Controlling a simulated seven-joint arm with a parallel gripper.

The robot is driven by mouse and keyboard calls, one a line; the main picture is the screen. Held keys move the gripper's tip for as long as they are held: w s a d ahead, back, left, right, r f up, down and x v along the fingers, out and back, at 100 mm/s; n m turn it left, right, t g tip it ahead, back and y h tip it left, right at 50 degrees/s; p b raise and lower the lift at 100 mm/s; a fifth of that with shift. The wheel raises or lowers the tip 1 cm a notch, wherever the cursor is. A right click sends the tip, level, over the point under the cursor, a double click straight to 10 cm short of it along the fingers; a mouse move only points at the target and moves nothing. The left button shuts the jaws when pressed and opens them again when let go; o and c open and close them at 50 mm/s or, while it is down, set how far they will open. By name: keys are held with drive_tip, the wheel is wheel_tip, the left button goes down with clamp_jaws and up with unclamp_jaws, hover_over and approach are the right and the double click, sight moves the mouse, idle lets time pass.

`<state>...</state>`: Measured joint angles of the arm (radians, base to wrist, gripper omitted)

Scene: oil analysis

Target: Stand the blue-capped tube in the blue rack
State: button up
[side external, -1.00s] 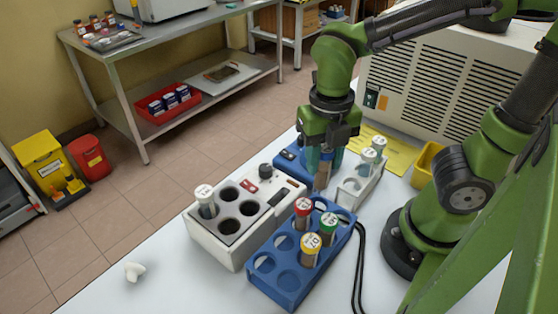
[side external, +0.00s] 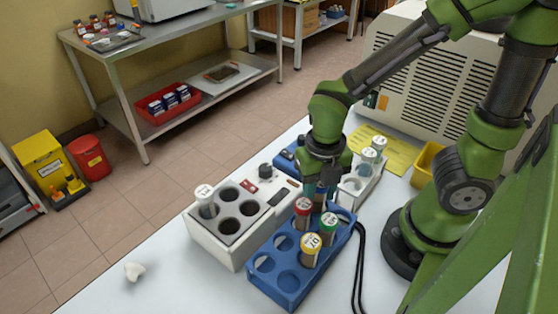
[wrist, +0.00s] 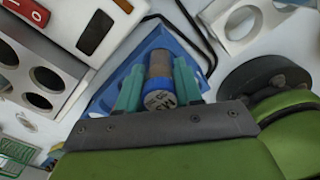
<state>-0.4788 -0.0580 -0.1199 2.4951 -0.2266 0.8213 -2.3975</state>
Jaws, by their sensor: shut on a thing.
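The blue-capped tube (wrist: 160,101) is between the teal fingers of my gripper (wrist: 158,88) in the wrist view. My gripper is shut on it near the cap. In the side external view my gripper (side external: 322,187) is low over the far end of the blue rack (side external: 263,285), and the tube is mostly hidden there. The rack also shows around the tube in the wrist view (wrist: 105,95). I cannot tell whether the tube's lower end is inside a hole. Red-capped (side external: 303,207), green-capped (side external: 329,222) and yellow-capped (side external: 310,244) tubes stand in the rack.
A white block (side external: 232,250) with dark wells and one white-capped tube (side external: 205,197) stands left of the rack. A pale rack (side external: 362,190) with white-capped tubes is behind right. A black cable (side external: 359,265) runs along the right.

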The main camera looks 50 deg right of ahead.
drive_tip(key=shift+f, duration=0.1)
drive_tip(key=o, duration=1.1)
